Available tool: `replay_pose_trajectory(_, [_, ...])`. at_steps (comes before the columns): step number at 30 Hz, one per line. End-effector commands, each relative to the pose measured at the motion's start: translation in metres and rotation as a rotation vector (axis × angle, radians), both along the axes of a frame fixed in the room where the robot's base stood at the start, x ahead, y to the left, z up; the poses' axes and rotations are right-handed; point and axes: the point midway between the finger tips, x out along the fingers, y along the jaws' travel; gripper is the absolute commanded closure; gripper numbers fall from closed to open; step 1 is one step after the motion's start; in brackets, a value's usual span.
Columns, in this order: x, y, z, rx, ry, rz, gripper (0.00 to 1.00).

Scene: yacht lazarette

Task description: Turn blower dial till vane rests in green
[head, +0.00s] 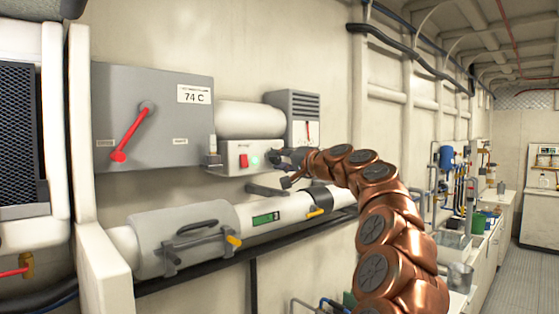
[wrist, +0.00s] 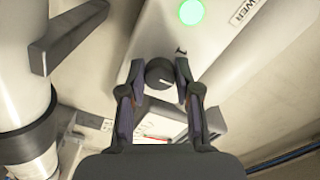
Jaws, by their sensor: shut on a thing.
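The blower dial is a small dark round knob (wrist: 160,73) with a white mark, on the pale control box (head: 235,158). In the wrist view my gripper (wrist: 158,80) has one finger on each side of the dial and is shut on it. In the head view my gripper (head: 286,170) is at the box's right end, and the dial is hard to make out there. The vane gauge (head: 308,132) is a white panel with a red vane, below the louvres of a grey housing (head: 293,102). In the wrist view the gauge is partly hidden behind my gripper; whether the vane rests in green cannot be told.
The box also bears a red switch (head: 243,161) and a green lamp (head: 255,161). A grey cabinet (head: 165,95) with a red lever is at left. A white pipe (head: 290,207) with a yellow-handled valve runs below. Sink counters and open floor (head: 505,270) are at right.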

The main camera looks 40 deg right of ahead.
Motion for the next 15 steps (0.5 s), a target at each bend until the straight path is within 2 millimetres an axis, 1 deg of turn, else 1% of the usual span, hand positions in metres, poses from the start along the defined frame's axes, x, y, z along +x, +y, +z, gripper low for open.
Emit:
replay_pose_trajectory(5, [0.0, -0.0006, -0.0001, -0.001, -0.001, -0.001, 1.0])
replay_pose_trajectory(6, [0.0, -0.0006, -0.0001, -0.001, -0.001, -0.001, 0.64])
replay_pose_trajectory(12, [0.0, -0.0004, 0.0, -0.001, -0.001, -0.001, 0.43])
replay_pose_trajectory(15, [0.0, -0.0002, 0.0, -0.001, -0.001, -0.001, 0.43])
